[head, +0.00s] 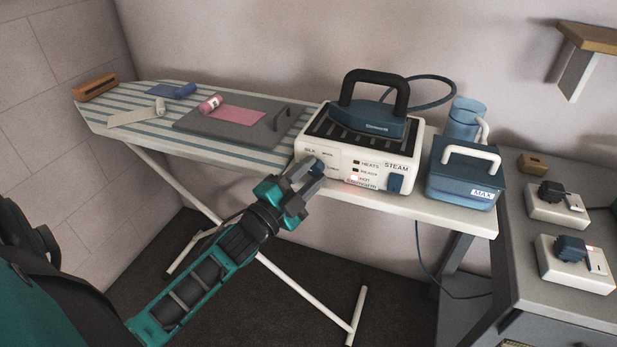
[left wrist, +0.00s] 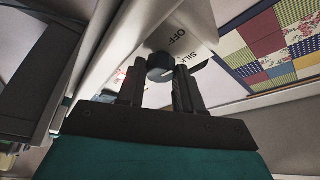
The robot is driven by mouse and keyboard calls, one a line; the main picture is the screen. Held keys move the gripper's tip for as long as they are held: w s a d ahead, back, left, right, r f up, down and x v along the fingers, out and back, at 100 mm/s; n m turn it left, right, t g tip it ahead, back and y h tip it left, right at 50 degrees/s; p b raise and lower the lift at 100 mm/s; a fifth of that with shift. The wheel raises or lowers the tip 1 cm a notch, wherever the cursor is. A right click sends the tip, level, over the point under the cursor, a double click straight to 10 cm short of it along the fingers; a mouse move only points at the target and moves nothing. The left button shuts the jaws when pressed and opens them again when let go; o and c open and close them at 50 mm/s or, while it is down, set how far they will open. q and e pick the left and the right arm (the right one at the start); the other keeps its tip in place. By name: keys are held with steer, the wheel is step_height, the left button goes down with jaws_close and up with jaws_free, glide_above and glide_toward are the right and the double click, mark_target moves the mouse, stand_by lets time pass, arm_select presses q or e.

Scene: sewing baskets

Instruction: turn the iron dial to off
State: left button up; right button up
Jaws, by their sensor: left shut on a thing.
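The iron station (head: 335,153) is a white box on the ironing board, with a dark blue iron (head: 368,118) resting on its top. Its front panel has labels including SILK and STEAM, and a lit red lamp. The round blue-grey dial (left wrist: 160,66) is on the front panel, with the words OFF and SILK printed beside it in the left wrist view. My left gripper (head: 308,178) reaches the panel's left part and is shut on the dial, one finger on each side of it. The fingers partly hide the dial in the head view. My right gripper is not in view.
A blue water tank (head: 462,190) marked MAX stands right of the station, with a jug (head: 465,118) behind it. Pink cloth (head: 238,114) lies on a grey mat on the ironing board (head: 255,154). Two plugged sockets (head: 574,262) sit on the right-hand cabinet.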

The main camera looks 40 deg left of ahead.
arm_select(q)
steer(key=shift+f+n+t+y, duration=0.1)
steer(key=shift+n+t+y, duration=0.3)
steer(key=shift+n, duration=0.9)
steer(key=shift+n+t+y, duration=0.3)
steer(key=shift+n+y, duration=0.2)
steer(key=shift+n, duration=0.8)
steer(key=o, duration=1)
steer(key=shift+o, duration=0.2)
steer(key=v, duration=1.2)
steer(key=shift+s+f+b, duration=0.2)
steer(key=shift+s+b, duration=0.15)
steer(key=shift+d, duration=0.15)
